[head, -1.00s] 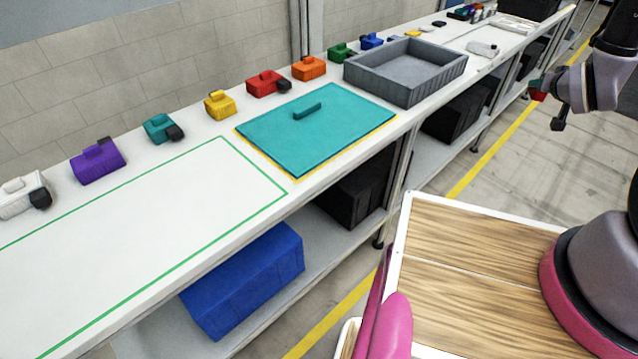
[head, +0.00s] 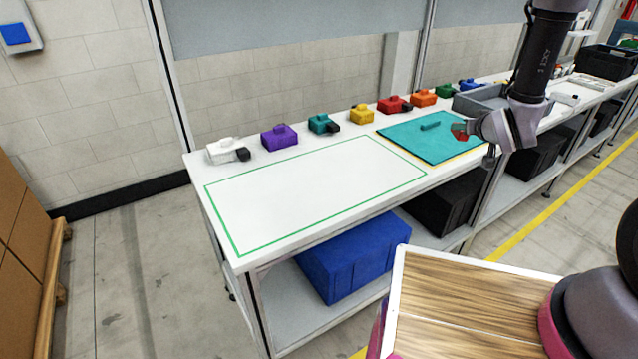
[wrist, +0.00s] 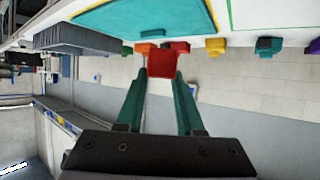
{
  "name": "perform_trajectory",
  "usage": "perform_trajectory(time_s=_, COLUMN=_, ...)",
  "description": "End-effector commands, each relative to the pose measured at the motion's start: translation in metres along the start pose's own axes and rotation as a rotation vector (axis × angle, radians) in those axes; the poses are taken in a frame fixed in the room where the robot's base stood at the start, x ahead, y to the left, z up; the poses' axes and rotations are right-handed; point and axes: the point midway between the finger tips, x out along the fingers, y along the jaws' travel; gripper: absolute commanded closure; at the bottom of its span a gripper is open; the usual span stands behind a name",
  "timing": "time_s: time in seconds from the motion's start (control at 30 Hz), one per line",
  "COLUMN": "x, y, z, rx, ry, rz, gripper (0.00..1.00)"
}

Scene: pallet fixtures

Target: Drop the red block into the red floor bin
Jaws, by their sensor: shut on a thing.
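The red block (wrist: 161,65) is between the green fingers of my gripper (wrist: 160,77) in the wrist view, which are shut on it. In the head view the block (head: 459,131) shows small at the end of my gripper (head: 466,131), in front of the teal board on the workbench. The gripper holds the block in the air. The red floor bin does not show in either current view.
A long workbench (head: 225,230) carries a row of coloured blocks, including another red one (head: 392,105), a teal board (head: 408,144) and a grey tray (head: 480,100). A blue box (head: 350,262) is on the lower shelf. Open floor (head: 130,270) lies left of the bench.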

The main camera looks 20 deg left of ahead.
Motion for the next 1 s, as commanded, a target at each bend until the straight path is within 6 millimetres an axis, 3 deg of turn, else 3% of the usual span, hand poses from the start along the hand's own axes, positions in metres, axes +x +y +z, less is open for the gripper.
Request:
perform_trajectory(time_s=0.03, x=0.009, y=-0.036, z=0.0, rx=-0.028, ry=0.0, rz=-0.058, gripper=1.0)
perform_trajectory(time_s=0.3, x=0.023, y=-0.212, z=0.011, rx=-0.158, ry=-0.001, rz=-0.323, gripper=1.0)
perform_trajectory(time_s=0.4, x=0.018, y=-0.267, z=0.019, rx=-0.198, ry=-0.001, rz=-0.404, gripper=1.0)
perform_trajectory(time_s=0.5, x=0.01, y=-0.31, z=0.027, rx=-0.229, ry=-0.001, rz=-0.467, gripper=1.0)
perform_trajectory(time_s=0.6, x=0.004, y=-0.339, z=0.033, rx=-0.25, ry=-0.002, rz=-0.509, gripper=1.0)
perform_trajectory(time_s=0.7, x=0.0, y=-0.354, z=0.038, rx=-0.262, ry=-0.003, rz=-0.531, gripper=1.0)
perform_trajectory(time_s=1.0, x=0.019, y=-0.359, z=0.083, rx=-0.269, ry=-0.004, rz=-0.54, gripper=1.0)
